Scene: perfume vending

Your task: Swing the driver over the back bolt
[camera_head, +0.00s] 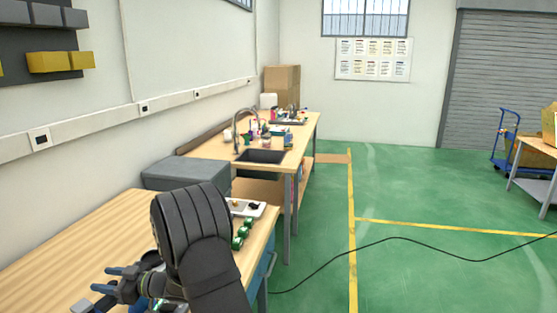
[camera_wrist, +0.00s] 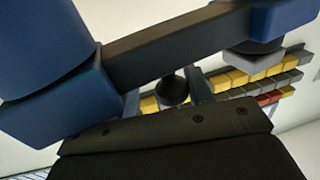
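My gripper (camera_head: 108,279) is over the near left part of the wooden bench (camera_head: 60,250), with its blue finger tips pointing left. The tips look a little apart, but it is too small to tell whether anything is held between them. In the wrist view, blue parts, a dark bar (camera_wrist: 180,50) and a dark panel with small screws (camera_wrist: 180,145) fill most of the picture. I cannot make out a driver or the back bolt in either view. My dark arm hides part of the bench and the small things below it.
A white tray (camera_head: 240,207) with small items and several green parts (camera_head: 239,238) lie at the bench's right edge. A grey box (camera_head: 186,175) stands behind. A sink table (camera_head: 220,147) is farther back. Yellow and grey wall bins show in the wrist view (camera_wrist: 235,78). A cable (camera_head: 400,239) crosses the floor.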

